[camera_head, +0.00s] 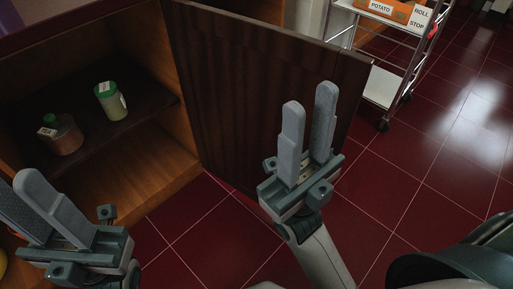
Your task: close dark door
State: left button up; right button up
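The dark door (225,85) is a dark brown wooden panel hinged on the right side of an open cabinet (185,75). It stands swung open, out over the red floor. My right gripper (309,95) is in front of the door's face, near its outer right part, with its fingers pointing up. Its two fingers show a narrow gap and hold nothing. I cannot tell whether it touches the door. My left gripper (14,186) is at the lower left, in front of the cabinet opening. Its fingers lie close together in this view, and nothing shows between them.
Inside the cabinet, a green-lidded jar (112,103) and a green-capped bottle (62,136) stand on a dark shelf (120,128). A metal cart (381,87) with an orange box (390,10) stands behind the door at the upper right. The tiled floor (440,120) at right is mostly clear.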

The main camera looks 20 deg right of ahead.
aim_at(236, 73)
jog(key=k+l+u, duration=0.2)
jog(key=l, duration=0.15)
jog(key=k+l+u, duration=0.45)
jog(key=l, duration=0.2)
jog(key=l+u, duration=0.2)
jog(key=l, duration=0.25)
jog(key=k+l+u, duration=0.15)
jog(key=l, duration=0.25)
jog(key=l+u, duration=0.2)
jog(key=l, duration=0.25)
jog(key=k+l+u, duration=0.2)
jog(key=l, duration=0.2)
jog(key=l+u, duration=0.15)
jog(key=l, duration=0.5)
jog(key=l+u, duration=0.2)
jog(key=l, duration=0.45)
jog(key=k+l+u, duration=0.15)
jog(key=l, duration=0.5)
jog(key=k+u, duration=0.2)
jog(key=i+j, duration=0.05)
